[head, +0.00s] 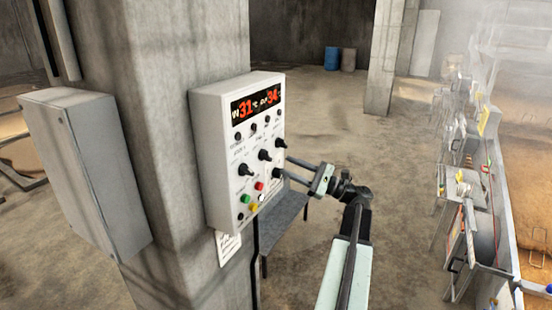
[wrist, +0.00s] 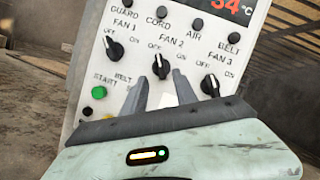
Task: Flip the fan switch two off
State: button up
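The white control box (head: 212,160) hangs on a concrete column, and its panel also fills the wrist view (wrist: 85,75). The black fan two switch (wrist: 160,66) is the middle of three rotary knobs, with OFF printed at its upper left and ON to its right. It also shows in the head view (head: 265,155). Its narrow end seems to point up; its exact setting is unclear. My gripper (wrist: 161,80) is open and empty, its fingertips just below and to either side of this knob. I cannot tell whether they touch it. The gripper also shows in the head view (head: 283,166).
The fan one knob (wrist: 114,48) and fan three knob (wrist: 210,85) flank it. A green start button (wrist: 99,92) lies lower left. A grey box (head: 85,170) hangs on the column's left face. Metal machinery (head: 470,240) stands at right; the floor between is largely clear.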

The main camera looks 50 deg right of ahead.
aim_at(271, 158)
jog(key=p+x, duration=0.1)
jog(key=x, duration=0.5)
jog(key=shift+w+p, duration=0.2)
jog(key=shift+p, duration=0.15)
grip_shut()
jog(key=shift+d+r+n+g+y+p, duration=0.15)
jog(key=shift+r+n+g+y+p, duration=0.2)
jog(key=shift+n, duration=0.45)
jog(key=shift+f+n, duration=0.25)
jog(key=shift+n, duration=0.15)
grip_release()
